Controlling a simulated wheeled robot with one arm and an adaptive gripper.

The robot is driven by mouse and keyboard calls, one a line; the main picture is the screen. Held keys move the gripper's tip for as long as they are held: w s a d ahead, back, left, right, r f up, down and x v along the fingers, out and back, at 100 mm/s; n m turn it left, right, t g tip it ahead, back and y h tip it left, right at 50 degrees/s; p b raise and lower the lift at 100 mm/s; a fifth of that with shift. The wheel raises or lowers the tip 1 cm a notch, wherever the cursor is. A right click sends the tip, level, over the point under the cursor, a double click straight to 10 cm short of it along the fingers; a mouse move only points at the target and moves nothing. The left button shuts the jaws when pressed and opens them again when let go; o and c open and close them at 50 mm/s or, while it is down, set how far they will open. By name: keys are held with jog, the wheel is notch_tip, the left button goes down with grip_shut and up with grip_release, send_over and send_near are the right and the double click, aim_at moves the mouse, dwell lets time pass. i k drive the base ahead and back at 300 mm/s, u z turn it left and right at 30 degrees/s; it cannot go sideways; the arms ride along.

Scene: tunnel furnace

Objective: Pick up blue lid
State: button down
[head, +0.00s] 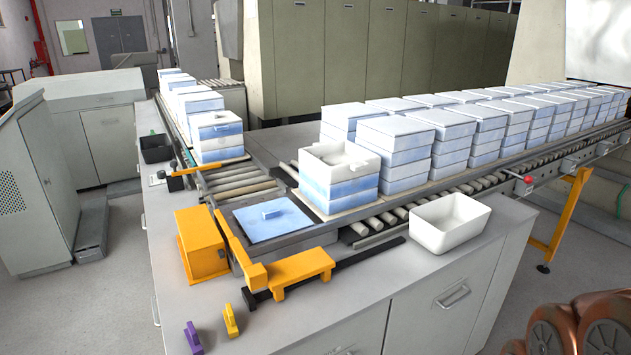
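My gripper is not in view; nothing touches the lid.
Beside the lid are an orange box (203,246) and an orange pusher (300,267). A white bin (450,223) sits at right. Yellow (230,321) and purple (193,338) handled pieces are in front. Stacked boxes (472,135) line the conveyor.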

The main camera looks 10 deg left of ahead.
aim_at(263, 222)
jog(key=z, duration=0.05)
jog(key=k, duration=0.35)
jog(key=u, duration=0.65)
jog(key=i, duration=1)
jog(key=u, duration=0.95)
jog(key=i, duration=0.2)
jog(key=u, duration=0.25)
